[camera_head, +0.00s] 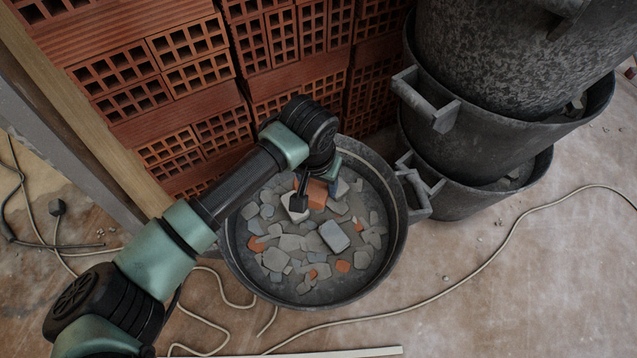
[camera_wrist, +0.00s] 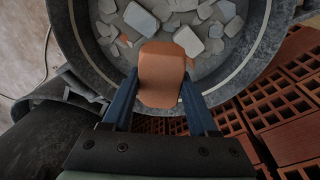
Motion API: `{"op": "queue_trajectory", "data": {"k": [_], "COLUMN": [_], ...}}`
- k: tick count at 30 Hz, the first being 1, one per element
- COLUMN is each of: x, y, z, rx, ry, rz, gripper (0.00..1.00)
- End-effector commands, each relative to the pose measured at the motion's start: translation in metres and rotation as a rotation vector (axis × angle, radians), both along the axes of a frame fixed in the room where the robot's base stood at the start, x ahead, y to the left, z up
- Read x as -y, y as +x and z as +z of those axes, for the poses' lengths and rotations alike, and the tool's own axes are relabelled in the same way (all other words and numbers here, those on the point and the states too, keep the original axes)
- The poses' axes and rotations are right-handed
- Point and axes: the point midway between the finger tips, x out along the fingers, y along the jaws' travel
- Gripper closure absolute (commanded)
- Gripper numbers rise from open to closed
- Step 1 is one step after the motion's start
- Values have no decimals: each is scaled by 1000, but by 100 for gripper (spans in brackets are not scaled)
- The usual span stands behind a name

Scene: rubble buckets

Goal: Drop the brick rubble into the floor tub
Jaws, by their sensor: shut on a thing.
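A piece of orange brick rubble (camera_wrist: 162,75) is held between the two fingers of my gripper (camera_wrist: 160,98) in the wrist view. In the head view the brick rubble (camera_head: 316,193) shows partly behind my gripper (camera_head: 318,188). My gripper is shut on it, over the upper part of the floor tub (camera_head: 398,243). The tub is round and dark grey, stands on the floor, and holds several grey stones and small orange pieces. How high the held brick is above the stones is hard to tell. The tub also shows in the wrist view (camera_wrist: 72,60).
Stacked hollow red bricks (camera_head: 290,40) rise right behind the tub. A pile of black buckets (camera_head: 480,120) stands at its right, with handles close to the rim. A cable (camera_head: 490,255) runs across the floor.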

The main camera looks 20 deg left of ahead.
Motion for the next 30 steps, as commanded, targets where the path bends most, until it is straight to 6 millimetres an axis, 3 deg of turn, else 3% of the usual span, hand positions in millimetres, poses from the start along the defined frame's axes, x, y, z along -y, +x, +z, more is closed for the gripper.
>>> {"op": "queue_trajectory", "data": {"k": [12, 22, 23, 28, 30], "x": [1, 0, 0, 0, 0], "y": [0, 0, 0, 0, 0], "z": [-49, -50, -50, -50, -51], "rx": [1, 1, 1, 1, 1], "ry": [-2, 0, 0, 0, 0], "rz": [0, -2, -2, -1, -1], "gripper": [100, 100, 37, 6, 6]}}
